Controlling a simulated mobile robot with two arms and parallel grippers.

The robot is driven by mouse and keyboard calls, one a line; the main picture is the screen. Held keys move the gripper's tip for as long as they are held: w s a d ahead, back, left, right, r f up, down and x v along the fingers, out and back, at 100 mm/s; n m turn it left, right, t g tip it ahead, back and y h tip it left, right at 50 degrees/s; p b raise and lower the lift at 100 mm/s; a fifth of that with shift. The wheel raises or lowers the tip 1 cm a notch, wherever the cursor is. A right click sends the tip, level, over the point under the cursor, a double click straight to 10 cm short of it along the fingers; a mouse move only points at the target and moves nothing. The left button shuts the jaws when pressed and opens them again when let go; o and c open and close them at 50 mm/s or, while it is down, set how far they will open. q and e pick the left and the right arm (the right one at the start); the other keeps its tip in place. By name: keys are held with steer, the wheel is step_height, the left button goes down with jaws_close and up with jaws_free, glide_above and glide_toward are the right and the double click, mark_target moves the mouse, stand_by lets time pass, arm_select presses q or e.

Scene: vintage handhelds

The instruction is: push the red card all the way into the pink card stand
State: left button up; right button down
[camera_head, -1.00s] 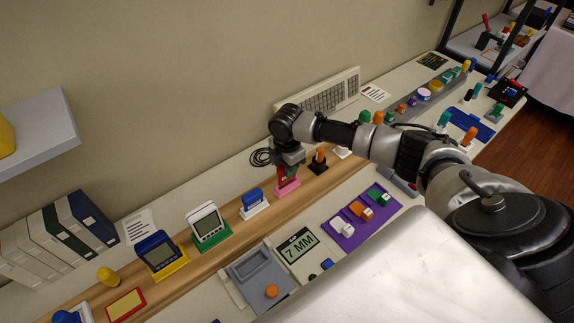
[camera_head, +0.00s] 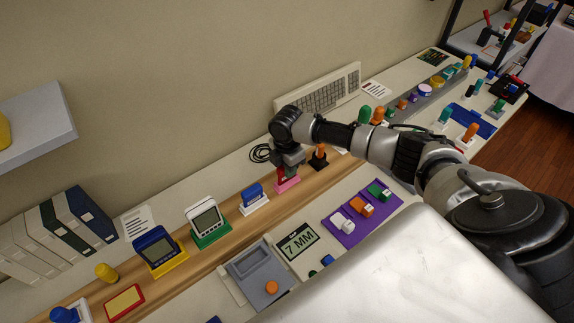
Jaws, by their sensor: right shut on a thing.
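The pink card stand (camera_head: 286,185) sits on the wooden strip of the bench, between a white stand and a black stand. The red card (camera_head: 282,174) stands upright at the pink stand, its lower part showing just above the base. My right gripper (camera_head: 287,167) points down from above and is shut on the red card, hiding its upper part. I cannot tell how deep the card sits in the slot. My left gripper is not in view.
A blue card in a white stand (camera_head: 254,200) is close on the left. A black stand with an orange piece (camera_head: 318,158) is close on the right. A purple tray (camera_head: 351,228) lies in front. A keyboard (camera_head: 325,96) leans behind.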

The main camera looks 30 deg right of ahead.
steer(key=shift+f, duration=0.55)
steer(key=c, duration=0.8)
jaws_free()
steer(key=shift+r, duration=0.1)
step_height(320, 180, up, 11)
steer(key=shift+f+b, duration=0.15)
steer(key=shift+b, duration=0.65)
steer(key=shift+s+f, duration=0.1)
